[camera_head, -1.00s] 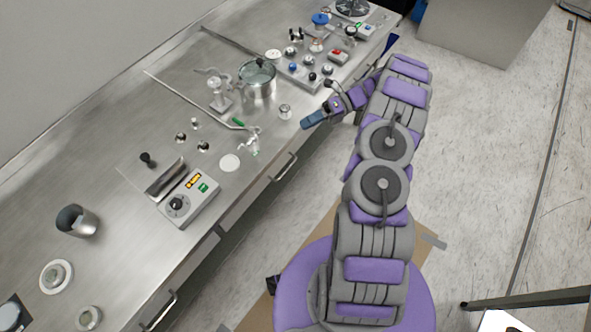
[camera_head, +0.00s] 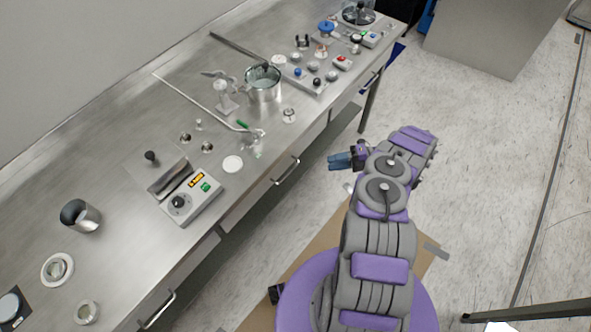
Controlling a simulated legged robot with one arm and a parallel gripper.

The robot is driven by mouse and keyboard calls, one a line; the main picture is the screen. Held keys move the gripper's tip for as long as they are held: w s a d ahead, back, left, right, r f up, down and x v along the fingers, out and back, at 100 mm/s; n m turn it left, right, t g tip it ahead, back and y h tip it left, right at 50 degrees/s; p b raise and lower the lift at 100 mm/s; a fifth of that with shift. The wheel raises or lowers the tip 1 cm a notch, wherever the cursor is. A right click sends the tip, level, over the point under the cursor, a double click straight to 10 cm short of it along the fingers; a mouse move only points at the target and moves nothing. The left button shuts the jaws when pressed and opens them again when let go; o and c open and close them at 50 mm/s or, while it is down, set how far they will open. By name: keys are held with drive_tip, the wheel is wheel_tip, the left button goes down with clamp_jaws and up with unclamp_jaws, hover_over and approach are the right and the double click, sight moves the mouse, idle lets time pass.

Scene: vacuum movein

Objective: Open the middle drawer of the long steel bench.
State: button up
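The long steel bench (camera_head: 115,125) runs diagonally from lower left to upper right. Its front shows several drawers with bar handles. The middle drawer (camera_head: 262,193) has a handle (camera_head: 287,171) below the bench edge, and the drawer looks closed. My gripper (camera_head: 335,162), with blue fingers, is in front of the bench, to the right of that handle and apart from it. It points left towards the bench front. The view is too small to show whether its fingers are apart.
Another drawer handle (camera_head: 160,310) shows at lower left. On the bench top are a control box (camera_head: 190,197), a glass-lidded pot (camera_head: 263,85), a metal cup (camera_head: 80,217) and small parts.

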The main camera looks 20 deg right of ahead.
drive_tip(key=w+a+f+b, duration=0.1)
drive_tip(key=w+a+f, duration=0.1)
drive_tip(key=a, duration=1.2)
drive_tip(key=shift+a, duration=0.25)
drive_tip(key=shift+w+f, duration=0.1)
clamp_jaws()
